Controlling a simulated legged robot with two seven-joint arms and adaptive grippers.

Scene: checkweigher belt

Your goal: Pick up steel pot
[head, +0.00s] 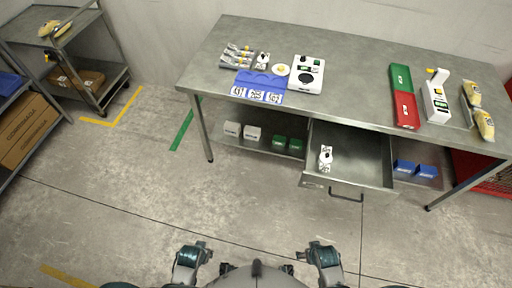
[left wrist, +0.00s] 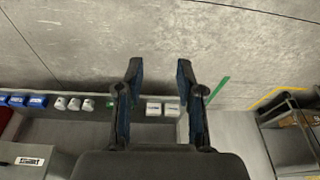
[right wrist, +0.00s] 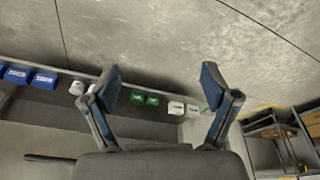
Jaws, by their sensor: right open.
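I cannot make out a steel pot in any of the views. My left gripper (left wrist: 160,75) shows in the left wrist view with its two fingers apart and nothing between them. My right gripper (right wrist: 162,82) shows in the right wrist view with its fingers spread wider, also empty. Both are away from the workbench and touch nothing that I can see. In the head view my two arms show at the bottom edge, on the near side of the bench, and the fingertips are hard to make out there.
A steel workbench (head: 360,70) holds a white scale (head: 307,75), a blue tray (head: 258,82), red (head: 406,108) and green (head: 401,78) bins and yellow bags (head: 484,124). Its open drawer (head: 354,166) juts out. A steel cart (head: 112,75) stands far left. Floor before me is clear.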

